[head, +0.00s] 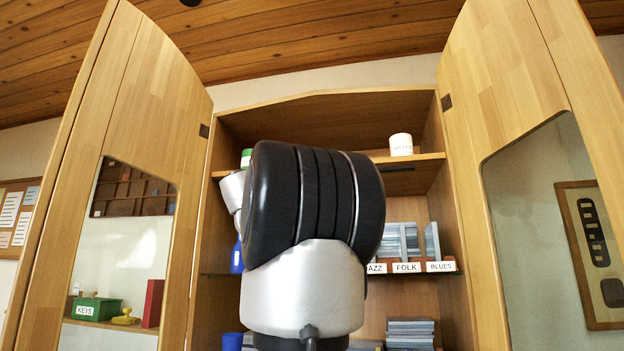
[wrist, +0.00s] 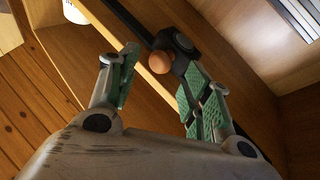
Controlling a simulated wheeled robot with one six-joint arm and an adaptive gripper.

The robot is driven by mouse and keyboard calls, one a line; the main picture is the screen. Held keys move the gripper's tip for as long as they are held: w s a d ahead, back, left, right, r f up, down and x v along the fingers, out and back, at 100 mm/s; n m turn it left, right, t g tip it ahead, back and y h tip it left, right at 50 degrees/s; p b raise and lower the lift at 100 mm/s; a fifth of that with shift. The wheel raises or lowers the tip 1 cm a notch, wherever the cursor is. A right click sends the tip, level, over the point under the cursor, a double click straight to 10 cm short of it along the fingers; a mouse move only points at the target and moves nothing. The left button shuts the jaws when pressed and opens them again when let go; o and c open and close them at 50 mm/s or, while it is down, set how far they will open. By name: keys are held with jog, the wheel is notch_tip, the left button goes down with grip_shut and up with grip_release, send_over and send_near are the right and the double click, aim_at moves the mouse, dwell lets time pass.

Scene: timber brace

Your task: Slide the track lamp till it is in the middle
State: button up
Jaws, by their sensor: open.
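The track lamp (wrist: 181,44) shows in the wrist view as a black block with a round, wood-coloured knob (wrist: 160,62). It sits on a dark track (wrist: 126,19) that runs along a wooden shelf. My gripper (wrist: 163,75) is open, with its green-padded fingers apart. The knob appears between and just beyond the fingertips, nearer the right finger; I cannot tell whether they touch. In the head view my arm covers the middle of the cupboard and hides the lamp and my gripper.
The wooden cupboard's left door (head: 150,120) and right door (head: 505,80) stand open. A white mug (head: 401,144) is on the upper shelf (head: 425,157). Below, grey sleeves (head: 400,240) stand behind labels such as FOLK (head: 406,267). A flat stack (head: 410,332) lies lower.

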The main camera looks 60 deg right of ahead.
jog(key=v, duration=0.9)
jog(key=d+f+n+t+y, duration=0.1)
jog(key=d+f+n+y, duration=0.15)
jog(key=f, duration=0.35)
jog(key=d+f+n+y, duration=0.2)
jog(key=f+n, duration=0.2)
jog(key=f, duration=0.2)
jog(key=s+a+f+n+t+y, duration=0.15)
jog(key=f+y, duration=0.25)
jog(key=f, duration=0.6)
jog(key=a+f+n+y, duration=0.3)
jog(key=f+y, duration=0.1)
jog(key=f, duration=0.6)
jog(key=s+a+f+n+t+y, duration=0.1)
jog(key=a+f+y, duration=0.4)
jog(key=a+f, duration=0.5)
jog(key=s+a+f+n+t+y, duration=0.2)
jog(key=a+f+y, duration=0.3)
jog(key=a+f, duration=0.5)
jog(key=s+a+n, duration=0.1)
jog(key=a, duration=0.1)
jog(key=shift+s+a+f+n, duration=0.15)
jog(key=shift+s+a+n, duration=0.05)
jog(key=shift+a+n, duration=0.2)
